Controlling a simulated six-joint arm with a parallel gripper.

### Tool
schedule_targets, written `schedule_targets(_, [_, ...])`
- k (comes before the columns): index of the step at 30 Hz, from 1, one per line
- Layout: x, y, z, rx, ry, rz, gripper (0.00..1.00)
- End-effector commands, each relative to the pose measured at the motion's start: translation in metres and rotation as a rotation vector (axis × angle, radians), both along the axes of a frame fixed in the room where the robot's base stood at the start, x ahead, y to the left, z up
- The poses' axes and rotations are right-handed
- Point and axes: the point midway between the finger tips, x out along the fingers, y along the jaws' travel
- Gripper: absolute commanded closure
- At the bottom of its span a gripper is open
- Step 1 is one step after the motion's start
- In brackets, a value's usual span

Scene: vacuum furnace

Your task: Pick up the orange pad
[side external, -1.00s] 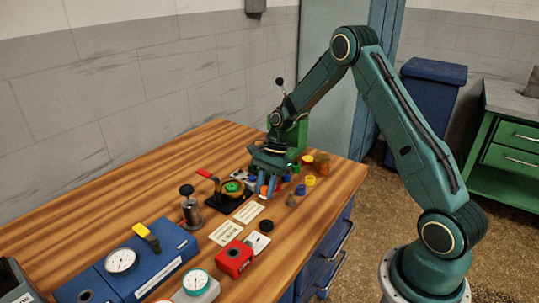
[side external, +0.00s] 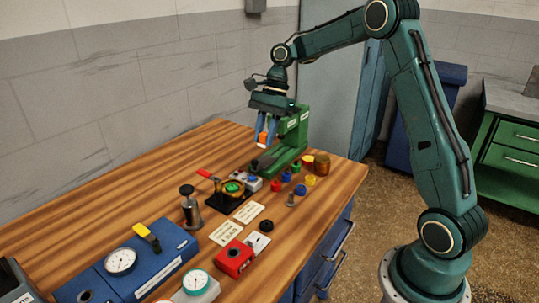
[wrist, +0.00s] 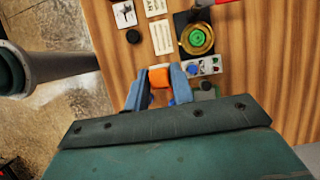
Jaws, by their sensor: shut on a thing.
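The orange pad (side external: 262,138) is between the blue fingers of my gripper (side external: 265,130), held in the air above the table beside the green machine. My gripper is shut on it. In the wrist view the orange pad (wrist: 159,78) shows between the two fingertips of my gripper (wrist: 159,82), with the tabletop below it. The lower parts of the fingers partly frame the pad.
The green machine (side external: 290,140) stands close to my gripper on the wooden table (side external: 140,170). Several small coloured pieces, such as a red one (side external: 276,186), lie below to the right. A brass dish with a green centre (side external: 233,188) sits nearby. The table's left middle is clear.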

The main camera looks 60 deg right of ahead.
Motion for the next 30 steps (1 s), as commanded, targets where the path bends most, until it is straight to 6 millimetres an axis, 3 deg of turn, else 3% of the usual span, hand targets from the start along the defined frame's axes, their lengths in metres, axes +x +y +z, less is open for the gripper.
schedule_targets(7, [-0.0003,-0.0004,0.0131,-0.002,-0.001,0.001,0.97])
schedule_targets(23, [-0.0004,-0.0003,0.0137,-0.002,0.000,0.000,0.97])
schedule_targets(24, [-0.0004,-0.0003,0.0136,-0.002,0.000,0.000,0.84])
schedule_targets(26, [-0.0004,-0.0003,0.0136,-0.002,0.000,0.000,0.94])
schedule_targets(30, [-0.0004,-0.0003,0.0136,-0.002,0.000,0.000,0.94])
